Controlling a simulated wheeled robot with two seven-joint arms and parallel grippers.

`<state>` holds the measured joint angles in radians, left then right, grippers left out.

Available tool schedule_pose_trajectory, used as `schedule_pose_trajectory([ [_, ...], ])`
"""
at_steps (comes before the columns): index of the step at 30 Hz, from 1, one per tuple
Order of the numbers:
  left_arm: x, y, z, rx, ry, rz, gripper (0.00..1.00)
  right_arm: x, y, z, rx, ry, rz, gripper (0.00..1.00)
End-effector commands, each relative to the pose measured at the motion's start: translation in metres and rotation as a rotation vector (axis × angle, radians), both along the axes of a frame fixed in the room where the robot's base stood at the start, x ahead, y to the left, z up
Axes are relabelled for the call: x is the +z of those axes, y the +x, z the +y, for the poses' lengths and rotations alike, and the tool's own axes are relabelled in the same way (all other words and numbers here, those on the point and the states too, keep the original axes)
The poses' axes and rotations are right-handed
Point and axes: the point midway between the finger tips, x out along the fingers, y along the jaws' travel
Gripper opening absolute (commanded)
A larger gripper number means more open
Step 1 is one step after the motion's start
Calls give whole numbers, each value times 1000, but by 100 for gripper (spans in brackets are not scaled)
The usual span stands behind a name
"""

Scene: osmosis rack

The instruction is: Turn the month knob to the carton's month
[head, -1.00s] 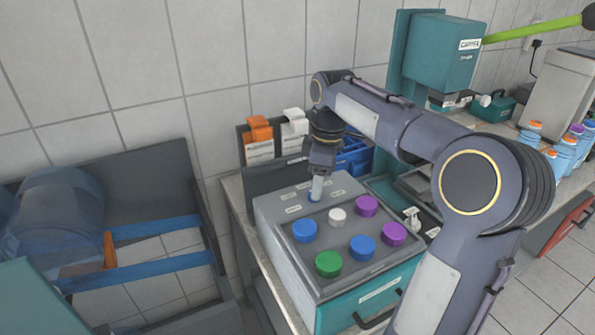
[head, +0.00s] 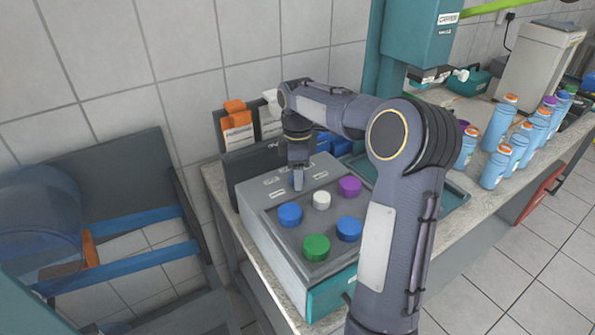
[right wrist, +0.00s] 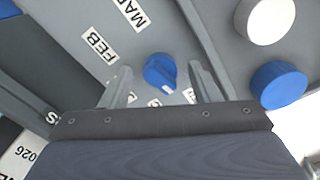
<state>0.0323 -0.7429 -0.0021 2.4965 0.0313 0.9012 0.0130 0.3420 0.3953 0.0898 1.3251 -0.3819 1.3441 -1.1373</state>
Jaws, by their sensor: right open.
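The month knob (right wrist: 160,72) is small and blue with a white pointer mark, seen in the right wrist view on a grey panel. Printed labels FEB (right wrist: 97,50) and MAR (right wrist: 131,13) lie near it; other labels are partly hidden. My right gripper (right wrist: 162,84) is open, with one finger on each side of the knob and gaps showing. In the head view my right gripper (head: 298,184) points down over the back of the grey box (head: 262,205) and hides the knob. No month on a carton can be read. My left gripper is not in view.
The box top carries blue (head: 290,214), white (head: 321,199), purple (head: 350,186) and green (head: 316,246) caps near my gripper. Orange and white clipped packets (head: 237,125) stand behind. Several blue bottles (head: 497,122) stand on the right counter.

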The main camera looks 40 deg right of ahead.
Motion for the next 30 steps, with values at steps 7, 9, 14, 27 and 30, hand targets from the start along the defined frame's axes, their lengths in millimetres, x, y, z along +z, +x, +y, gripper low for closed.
schedule_pose_trajectory([
  [7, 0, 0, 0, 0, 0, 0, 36, 0, 0, 0, 0, 1, 1, 44],
  [9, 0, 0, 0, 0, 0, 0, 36, 0, 0, 0, 0, 0, 0, 35],
  [14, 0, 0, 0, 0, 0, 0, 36, 0, 0, 0, 0, 1, 1, 14],
  [27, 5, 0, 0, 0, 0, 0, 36, 1, 0, 0, -89, 0, 3, 12],
  [30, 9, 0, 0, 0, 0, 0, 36, 2, 0, 0, -154, 0, 4, 12],
])
